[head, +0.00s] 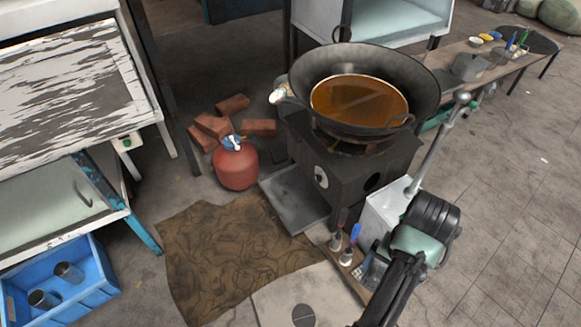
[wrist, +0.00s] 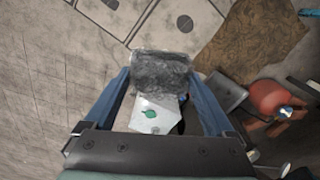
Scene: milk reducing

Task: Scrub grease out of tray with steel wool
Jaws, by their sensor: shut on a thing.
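My gripper (wrist: 160,72) has two blue fingers and is shut on a grey, fuzzy block of steel wool (wrist: 165,70), held at its fingertips in the wrist view. In the head view my arm is at the lower right; the steel wool cannot be made out there. A flat grey metal tray (head: 295,196) lies on the floor at the foot of the black stove. It also shows in the wrist view (wrist: 226,92), to the right of my gripper and apart from the steel wool. I cannot make out grease on it.
A wide wok (head: 427,85) of brown oil sits on the stove (head: 345,175). A red gas cylinder (head: 236,165) and bricks (head: 213,125) stand left of the tray. A white container (head: 383,212) is beside my arm. A brown mat (head: 230,250) lies in front.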

